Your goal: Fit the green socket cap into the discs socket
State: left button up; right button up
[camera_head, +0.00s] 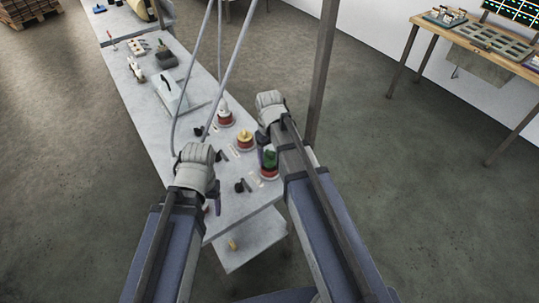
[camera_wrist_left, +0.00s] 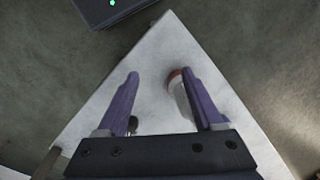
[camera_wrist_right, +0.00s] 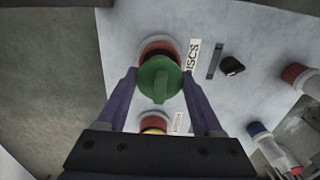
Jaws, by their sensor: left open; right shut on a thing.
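The green socket cap (camera_wrist_right: 159,79) is between the purple fingers of my right gripper (camera_wrist_right: 160,75), which is shut on it. In the head view the green cap (camera_head: 269,157) shows just above a red-and-white socket (camera_head: 269,173). In the right wrist view the discs socket (camera_wrist_right: 160,46), with the DISCS label (camera_wrist_right: 192,56) beside it, is partly hidden behind the cap. I cannot tell whether the cap touches it.
The long grey bench (camera_head: 150,110) also carries a yellow-topped socket (camera_head: 245,140) and a white-topped one (camera_head: 224,116), with small black knobs (camera_head: 240,186) beside the row. Grey slanted poles (camera_head: 190,75) stand near my left arm. A wooden workbench (camera_head: 470,40) is far right.

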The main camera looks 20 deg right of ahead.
pick_arm(q)
jog(key=shift+f+b, duration=1.2)
jog(key=shift+f, duration=0.05)
pick_arm(e)
jog(key=shift+f, duration=1.3)
jog(key=o, duration=1.4)
jog(key=shift+r, duration=0.1)
pick_arm(q)
jog(key=shift+r, duration=0.1)
pick_arm(e)
notch_tip(320, 180, up, 8)
jog(key=p, duration=0.8)
pick_arm(q)
notch_tip(320, 180, up, 8)
jog(key=shift+f, duration=0.25)
pick_arm(e)
jog(key=shift+f, duration=0.2)
pick_arm(q)
notch_tip(320, 180, down, 8)
jog(key=b, duration=0.8)
jog(key=shift+r, duration=0.15)
pick_arm(e)
notch_tip(320, 180, down, 8)
jog(key=shift+r, duration=0.15)
